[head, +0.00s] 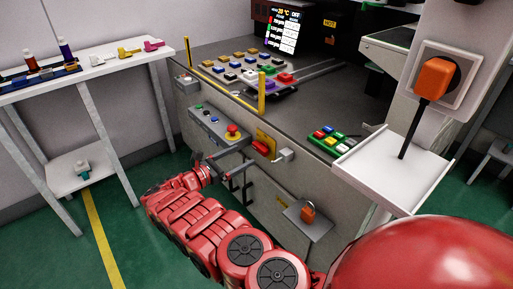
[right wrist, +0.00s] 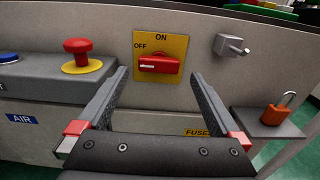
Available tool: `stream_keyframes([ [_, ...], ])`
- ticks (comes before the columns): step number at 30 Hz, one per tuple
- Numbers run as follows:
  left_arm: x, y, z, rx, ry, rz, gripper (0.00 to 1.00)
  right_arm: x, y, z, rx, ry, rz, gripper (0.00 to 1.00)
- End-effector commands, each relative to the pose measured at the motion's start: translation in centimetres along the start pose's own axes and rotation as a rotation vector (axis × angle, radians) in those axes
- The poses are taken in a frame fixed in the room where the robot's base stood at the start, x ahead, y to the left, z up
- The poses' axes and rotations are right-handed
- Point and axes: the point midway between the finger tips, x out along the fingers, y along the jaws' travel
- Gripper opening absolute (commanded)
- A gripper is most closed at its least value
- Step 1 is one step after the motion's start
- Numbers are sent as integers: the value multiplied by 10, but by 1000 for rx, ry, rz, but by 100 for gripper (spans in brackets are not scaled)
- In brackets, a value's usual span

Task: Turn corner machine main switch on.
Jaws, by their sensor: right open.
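The main switch is a red rotary handle (right wrist: 158,64) on a yellow plate (right wrist: 178,45) marked ON at the top and OFF at the left. The handle lies level, its white mark towards OFF. In the head view the switch (head: 263,147) is on the machine's front panel. My right gripper (head: 251,151) is open in front of it. In the right wrist view its fingers (right wrist: 160,75) stand left and right of the handle, with nothing held; whether they touch the plate is unclear. My left gripper is not in view.
A red mushroom button (right wrist: 77,46) on a grey control box is left of the switch. A grey lever (right wrist: 232,46) is to its right. An orange padlock (right wrist: 279,109) sits on a small shelf lower right. A white side table (head: 90,70) stands at the left.

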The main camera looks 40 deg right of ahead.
Motion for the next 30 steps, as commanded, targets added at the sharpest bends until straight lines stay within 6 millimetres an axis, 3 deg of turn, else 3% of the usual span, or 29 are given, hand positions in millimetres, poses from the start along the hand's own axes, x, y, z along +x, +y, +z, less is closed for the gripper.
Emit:
stream_keyframes([
  [6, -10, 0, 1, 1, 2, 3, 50, 47, 0, -3, -1, 2, 0, 100],
  [10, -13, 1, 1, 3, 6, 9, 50, 65, 1, -4, 0, 3, 3, 100],
  [15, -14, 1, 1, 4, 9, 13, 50, 76, 0, -2, -1, 2, 2, 100],
  [23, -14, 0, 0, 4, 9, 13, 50, 77, 1, -2, 0, 2, 3, 100],
  [30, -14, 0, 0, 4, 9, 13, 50, 77, 1, -2, 0, 2, 3, 59],
])
